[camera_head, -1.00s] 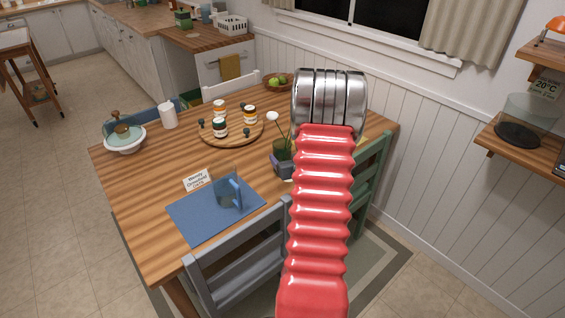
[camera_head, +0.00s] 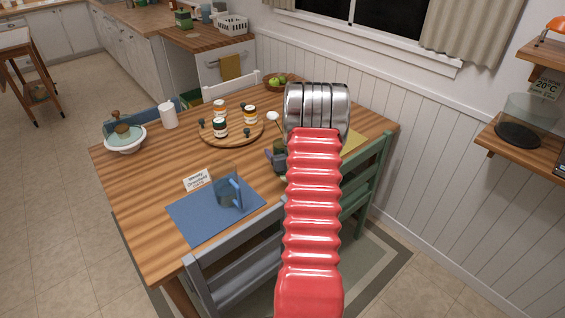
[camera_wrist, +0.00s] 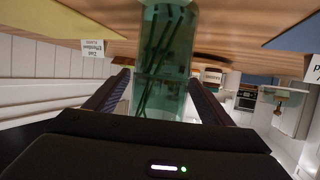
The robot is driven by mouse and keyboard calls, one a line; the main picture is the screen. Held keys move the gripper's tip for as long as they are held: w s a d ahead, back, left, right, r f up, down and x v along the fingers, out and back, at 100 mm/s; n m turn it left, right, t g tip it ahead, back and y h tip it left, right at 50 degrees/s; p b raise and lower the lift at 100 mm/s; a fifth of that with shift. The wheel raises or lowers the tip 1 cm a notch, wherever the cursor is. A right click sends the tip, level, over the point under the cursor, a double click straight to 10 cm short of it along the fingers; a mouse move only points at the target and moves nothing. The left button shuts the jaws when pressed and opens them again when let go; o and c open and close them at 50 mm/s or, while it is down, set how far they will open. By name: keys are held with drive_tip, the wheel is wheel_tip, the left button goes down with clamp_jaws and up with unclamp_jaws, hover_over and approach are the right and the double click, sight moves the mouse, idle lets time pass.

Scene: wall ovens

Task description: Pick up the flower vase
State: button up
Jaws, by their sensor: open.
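The flower vase (camera_wrist: 165,45) is clear green glass with dark stems inside. In the wrist view it stands upside down in the picture, between the two fingers of my gripper (camera_wrist: 158,78). The fingers are open, one on each side of it; I cannot tell whether either touches the glass. In the head view my red arm hides most of the vase. Its white flower (camera_head: 272,116) shows left of the metal wrist, above the wooden table (camera_head: 150,200).
A round wooden tray (camera_head: 240,137) with jars stands left of the vase. A green chair (camera_head: 367,185) stands right, a grey chair (camera_head: 235,270) in front. A fruit bowl (camera_head: 278,83) is behind.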

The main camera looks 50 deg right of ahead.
drive_tip(key=shift+x, duration=1.45)
drive_tip(key=shift+c, duration=0.6)
drive_tip(key=shift+r, duration=0.1)
drive_tip(key=c, duration=1.3)
